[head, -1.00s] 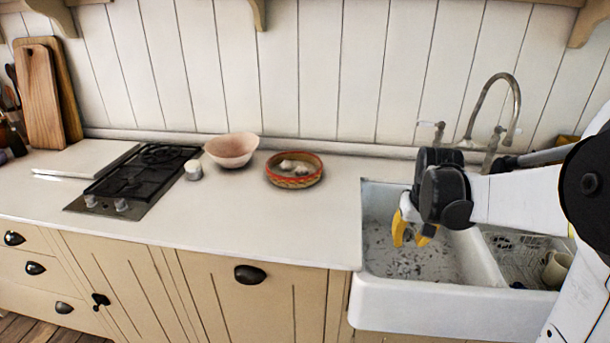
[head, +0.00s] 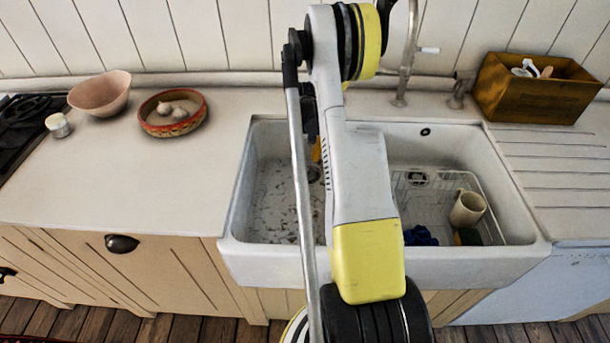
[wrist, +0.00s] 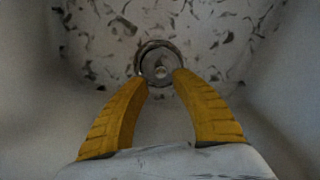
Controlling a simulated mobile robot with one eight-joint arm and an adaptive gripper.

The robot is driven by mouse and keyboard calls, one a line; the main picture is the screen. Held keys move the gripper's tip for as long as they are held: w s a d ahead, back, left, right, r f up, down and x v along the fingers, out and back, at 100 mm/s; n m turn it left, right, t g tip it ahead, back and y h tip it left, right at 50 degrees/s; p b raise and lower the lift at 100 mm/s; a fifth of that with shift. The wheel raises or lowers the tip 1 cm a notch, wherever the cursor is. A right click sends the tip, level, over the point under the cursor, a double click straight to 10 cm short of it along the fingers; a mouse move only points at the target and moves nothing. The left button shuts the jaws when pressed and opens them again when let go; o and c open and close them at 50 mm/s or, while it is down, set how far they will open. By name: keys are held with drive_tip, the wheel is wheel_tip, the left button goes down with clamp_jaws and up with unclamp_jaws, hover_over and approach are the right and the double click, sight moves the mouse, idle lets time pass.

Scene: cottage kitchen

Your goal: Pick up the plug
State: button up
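The plug (wrist: 159,66) appears in the wrist view as a small round metal piece in a drain ring on the sink floor. My gripper (wrist: 160,78) is open, with its yellow fingertips apart at the near left and right of the ring. I cannot tell whether the tips touch it. In the head view, my arm hides most of the gripper; a bit of yellow finger (head: 316,150) shows in the left basin of the white sink (head: 440,266).
The right basin holds a wire rack, a beige mug (head: 467,209) and a blue cloth-like item (head: 419,237). The tap (head: 408,60) rises behind the sink. A wooden box (head: 535,92) stands at the back right. A patterned bowl (head: 172,112) and pink bowl (head: 100,94) sit left.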

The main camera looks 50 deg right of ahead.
sight(307, 169)
wheel_tip(307, 169, down, 6)
drive_tip(key=b, duration=0.3)
drive_tip(key=shift+a+r, duration=0.1)
drive_tip(key=shift+a, duration=0.05)
drive_tip(key=shift+r, duration=0.1)
clamp_jaws()
